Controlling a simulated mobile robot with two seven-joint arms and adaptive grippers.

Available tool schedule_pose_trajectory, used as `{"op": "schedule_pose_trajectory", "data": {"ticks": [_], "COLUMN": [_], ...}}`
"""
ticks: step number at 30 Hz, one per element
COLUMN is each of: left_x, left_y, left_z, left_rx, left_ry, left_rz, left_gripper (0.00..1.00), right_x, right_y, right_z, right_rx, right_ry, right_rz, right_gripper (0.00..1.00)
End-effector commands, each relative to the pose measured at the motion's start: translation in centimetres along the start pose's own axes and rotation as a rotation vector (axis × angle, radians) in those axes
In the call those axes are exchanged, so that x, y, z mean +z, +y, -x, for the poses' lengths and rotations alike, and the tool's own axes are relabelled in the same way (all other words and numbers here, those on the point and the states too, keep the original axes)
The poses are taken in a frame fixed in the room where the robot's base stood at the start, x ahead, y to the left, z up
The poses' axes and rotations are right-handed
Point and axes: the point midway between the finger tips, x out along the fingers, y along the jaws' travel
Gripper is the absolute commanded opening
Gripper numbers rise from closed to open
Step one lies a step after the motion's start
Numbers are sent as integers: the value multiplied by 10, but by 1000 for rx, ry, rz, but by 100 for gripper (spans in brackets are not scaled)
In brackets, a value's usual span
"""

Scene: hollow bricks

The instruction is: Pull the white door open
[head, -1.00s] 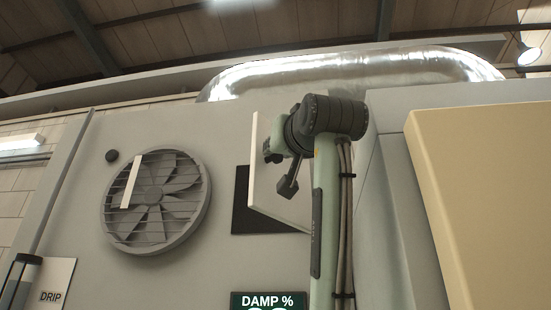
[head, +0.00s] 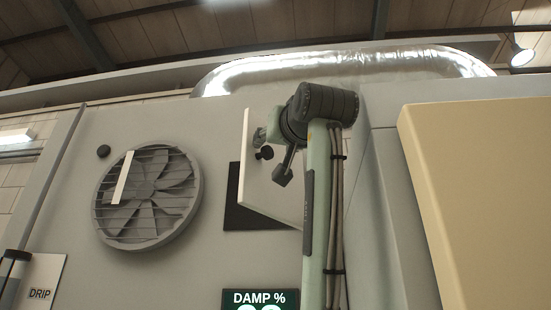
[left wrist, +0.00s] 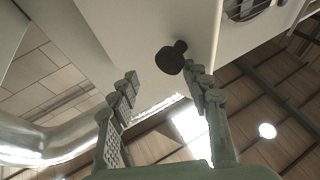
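The white door (head: 259,188) stands swung out from the wall, with a dark square opening (head: 236,205) behind it. Its black knob (head: 265,153) sticks out from the door's face. In the left wrist view the knob (left wrist: 172,57) shows against the pale door panel (left wrist: 130,35), just beyond my fingertips and nearer the right-hand finger. My left gripper (left wrist: 165,82) is open, with an empty gap between its fingers. In the head view the left gripper (head: 260,138) is beside the knob, partly hidden by my own wrist. My right gripper is not in view.
A round grey fan (head: 148,198) is on the wall left of the door. A damp display (head: 260,298) is below the opening. A cream panel (head: 480,200) stands at the right. A shiny duct (head: 340,66) runs above. The wall between fan and door is clear.

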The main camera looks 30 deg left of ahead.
Motion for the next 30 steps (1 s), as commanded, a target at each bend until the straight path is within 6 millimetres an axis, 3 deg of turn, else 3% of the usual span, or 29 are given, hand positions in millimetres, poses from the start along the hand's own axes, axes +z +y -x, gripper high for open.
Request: {"op": "schedule_pose_trajectory", "data": {"ticks": [3,9,15,23,30], "left_x": [-26,-58,-72,-73,-73], "left_y": [-1,-2,-2,-3,-3], "left_z": [-8,-22,-28,-28,-28], "left_rx": [0,-2,-2,-3,-3], "left_ry": [1,2,1,2,2], "left_rz": [1,2,1,2,3], "left_gripper": [45,45,45,45,16], "right_x": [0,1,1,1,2], "right_y": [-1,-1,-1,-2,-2], "right_z": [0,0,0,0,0], "right_rx": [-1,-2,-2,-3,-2], "right_ry": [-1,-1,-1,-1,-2], "right_rz": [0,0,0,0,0], "right_gripper": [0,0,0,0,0]}}
